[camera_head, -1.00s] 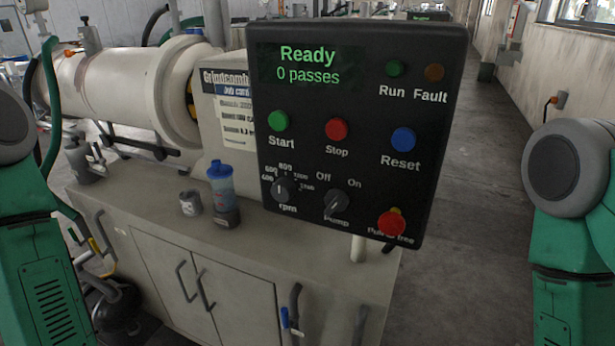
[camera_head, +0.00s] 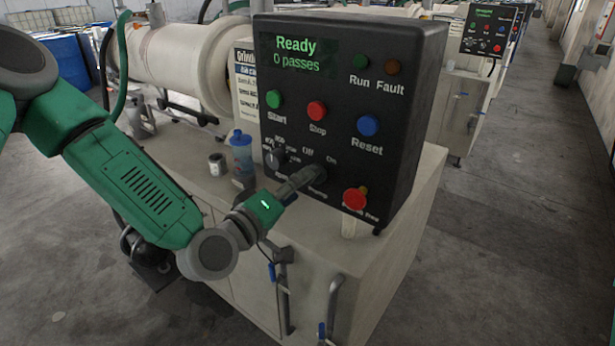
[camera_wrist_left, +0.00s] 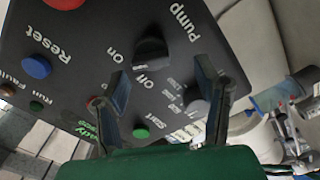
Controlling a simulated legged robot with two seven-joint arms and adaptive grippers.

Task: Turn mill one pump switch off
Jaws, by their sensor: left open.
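The mill's black control panel (camera_head: 345,100) reads "Ready, 0 passes". Its dark pump knob (camera_head: 318,173) is at the lower middle and is partly covered by my left gripper (camera_head: 299,184), which is close in front of it. The left wrist view shows the knob (camera_wrist_left: 151,50) beyond and between the spread fingers of my left gripper (camera_wrist_left: 161,72), with nothing held. Whether a finger touches the knob cannot be told. My right gripper is out of view.
The red mushroom button (camera_head: 355,199) is just right of the pump knob, and the rpm knob (camera_head: 276,158) is left of it. A blue-capped bottle (camera_head: 240,158) and a grey cup (camera_head: 217,164) stand on the cabinet. The floor at right is open.

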